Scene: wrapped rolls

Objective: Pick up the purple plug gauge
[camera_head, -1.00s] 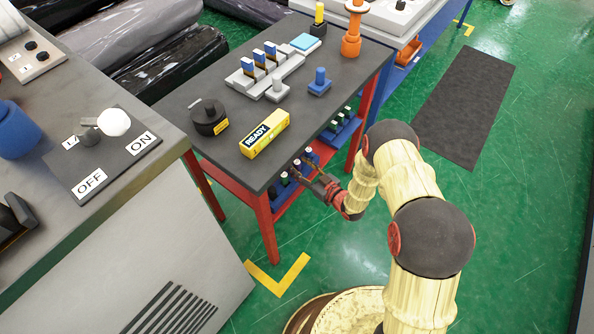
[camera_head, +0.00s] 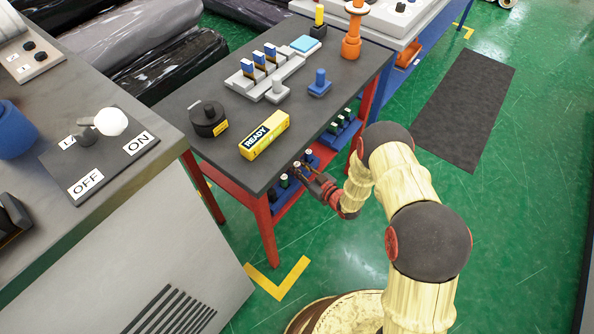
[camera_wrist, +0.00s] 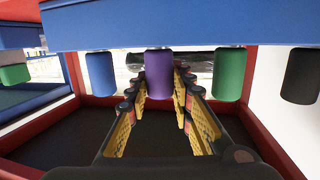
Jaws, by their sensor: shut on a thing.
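The purple plug gauge (camera_wrist: 158,72) is a short cylinder in the middle of the wrist view, below a blue rack edge (camera_wrist: 200,30). My gripper (camera_wrist: 160,88) reaches it with its two yellow-padded fingers, one on each side, and is shut on it. In the head view my gripper (camera_head: 302,171) is at the lower shelf under the dark table top, and the purple gauge cannot be made out there.
In the wrist view a blue gauge (camera_wrist: 101,74) is left of the purple one, and a green (camera_wrist: 229,74) and a black gauge (camera_wrist: 302,76) are right. A dark table top (camera_head: 215,165) overhangs the shelf. A red table leg (camera_head: 265,230) stands close to my gripper.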

